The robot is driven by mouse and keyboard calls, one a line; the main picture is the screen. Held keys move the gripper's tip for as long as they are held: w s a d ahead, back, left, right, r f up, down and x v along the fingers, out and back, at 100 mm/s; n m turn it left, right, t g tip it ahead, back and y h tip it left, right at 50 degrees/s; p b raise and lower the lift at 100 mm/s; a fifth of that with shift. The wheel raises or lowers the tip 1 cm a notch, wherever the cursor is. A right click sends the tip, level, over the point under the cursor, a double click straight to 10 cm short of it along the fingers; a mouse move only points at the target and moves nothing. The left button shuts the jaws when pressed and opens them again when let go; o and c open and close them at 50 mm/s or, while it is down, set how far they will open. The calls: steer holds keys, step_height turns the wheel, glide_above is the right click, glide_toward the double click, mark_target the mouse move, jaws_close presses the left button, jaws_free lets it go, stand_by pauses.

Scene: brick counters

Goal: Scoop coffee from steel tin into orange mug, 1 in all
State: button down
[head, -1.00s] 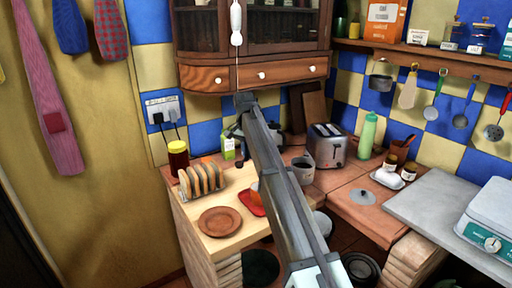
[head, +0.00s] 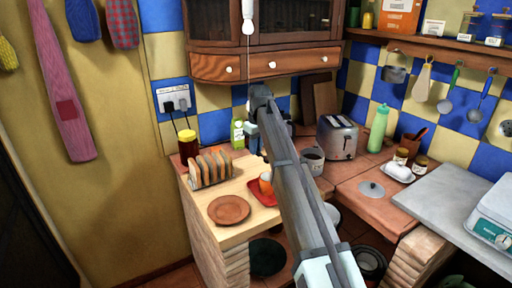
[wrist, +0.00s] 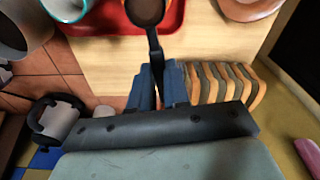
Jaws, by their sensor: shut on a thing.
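The orange mug (head: 265,184) stands on a red tray (head: 262,196) on the left counter. The steel tin (head: 312,162), with dark contents, stands to its right, beside the toaster. My gripper (wrist: 158,88) is shut on the black handle of a scoop (wrist: 153,45). The scoop's round bowl holds something brown and is over the red tray in the wrist view, cut by the top edge. In the head view my arm hides the scoop.
A toast rack (head: 211,168) and a brown plate (head: 229,209) stand left of the tray. The toaster (head: 338,137) is at the back right. A round lid (head: 371,189) lies on the right counter.

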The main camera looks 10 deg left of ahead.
steer(key=shift+n, duration=0.4)
steer(key=shift+f, duration=0.2)
steer(key=shift+f, duration=1.25)
steer(key=shift+s+f, duration=0.15)
steer(key=t+h, duration=0.2)
steer(key=t, duration=0.2)
steer(key=s+a+f+t+h, duration=0.1)
steer(key=t+h, duration=0.2)
steer(key=t, duration=0.1)
steer(key=f+t+h, duration=0.1)
steer(key=t+h, duration=0.2)
steer(key=t, duration=0.1)
steer(key=shift+s+a+f, duration=0.1)
steer(key=shift+s+a, duration=0.1)
steer(key=shift+s, duration=0.1)
steer(key=shift+f+t+h, duration=0.1)
steer(key=shift+t+h, duration=0.2)
steer(key=shift+t, duration=0.2)
steer(key=shift+r+g, duration=0.25)
steer(key=shift+g, duration=0.15)
